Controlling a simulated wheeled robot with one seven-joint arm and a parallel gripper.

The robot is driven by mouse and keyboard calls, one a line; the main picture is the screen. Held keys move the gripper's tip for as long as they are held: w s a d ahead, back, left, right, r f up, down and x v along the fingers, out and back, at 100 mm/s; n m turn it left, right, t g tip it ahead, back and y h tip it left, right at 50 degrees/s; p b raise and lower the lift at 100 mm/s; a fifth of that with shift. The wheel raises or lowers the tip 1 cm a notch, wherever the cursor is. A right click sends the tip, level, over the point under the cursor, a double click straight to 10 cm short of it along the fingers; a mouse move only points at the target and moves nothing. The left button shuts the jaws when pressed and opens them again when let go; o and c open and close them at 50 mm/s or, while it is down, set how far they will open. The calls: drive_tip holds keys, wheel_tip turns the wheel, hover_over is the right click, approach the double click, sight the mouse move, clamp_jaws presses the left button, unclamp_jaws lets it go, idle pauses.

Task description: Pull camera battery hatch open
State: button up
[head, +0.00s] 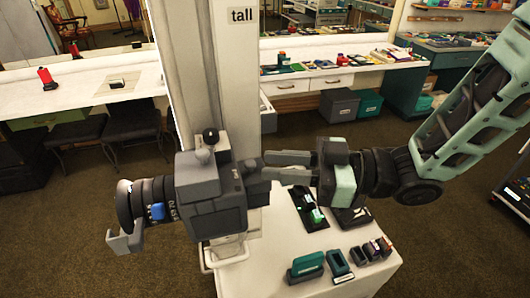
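A dark grey camera (213,200) stands mounted in front of a pale column in the head view, its lens (150,203) pointing left. A small grey block (253,172) juts from the camera's right side. It may be part of the battery hatch, but I cannot make out the hatch's outline or how far it is open. My gripper (266,165) reaches in from the right, its two grey fingers pointing left with a narrow gap between them. The fingertips are right beside the block; whether they touch it I cannot tell. I see nothing clearly held between them.
A white table (270,281) below my gripper holds several small teal and dark items, including a teal block (306,266) at its front. The pale column (234,85) rises behind the camera. White counters (335,68) run along the back. Brown carpet lies open at left.

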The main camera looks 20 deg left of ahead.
sight(253, 172)
drive_tip(key=shift+s+a+p, duration=0.2)
drive_tip(key=shift+a+p, duration=0.1)
drive_tip(key=shift+a, duration=1)
clamp_jaws()
